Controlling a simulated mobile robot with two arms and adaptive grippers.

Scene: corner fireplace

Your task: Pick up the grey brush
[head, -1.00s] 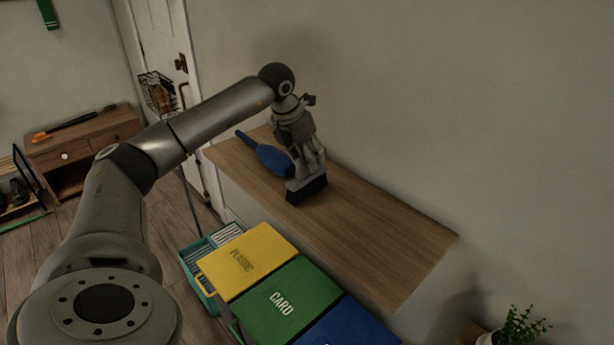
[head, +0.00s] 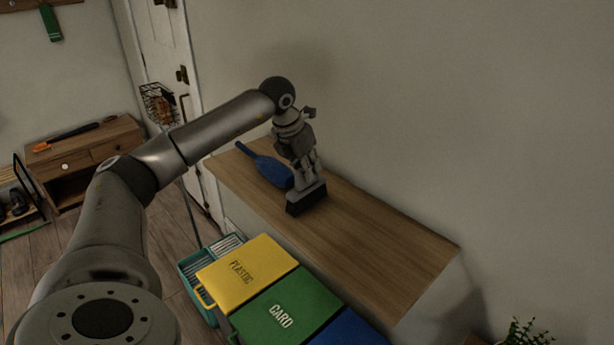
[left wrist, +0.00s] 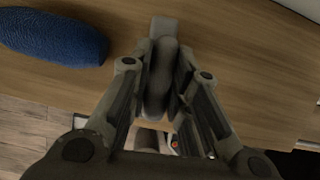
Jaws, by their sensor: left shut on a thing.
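The grey brush (head: 306,198) has a light grey top and dark bristles. In the head view it is at the lower end of my left gripper (head: 306,182), over the wooden shelf (head: 390,251). In the left wrist view the grey brush (left wrist: 158,95) lies between the two fingers of my left gripper (left wrist: 163,100), which are shut on it. I cannot tell whether its bristles touch the shelf. My right gripper is not in view.
Yellow (head: 246,274) and green (head: 285,307) bin lids stand below the shelf's front edge. The shelf's right part is clear.

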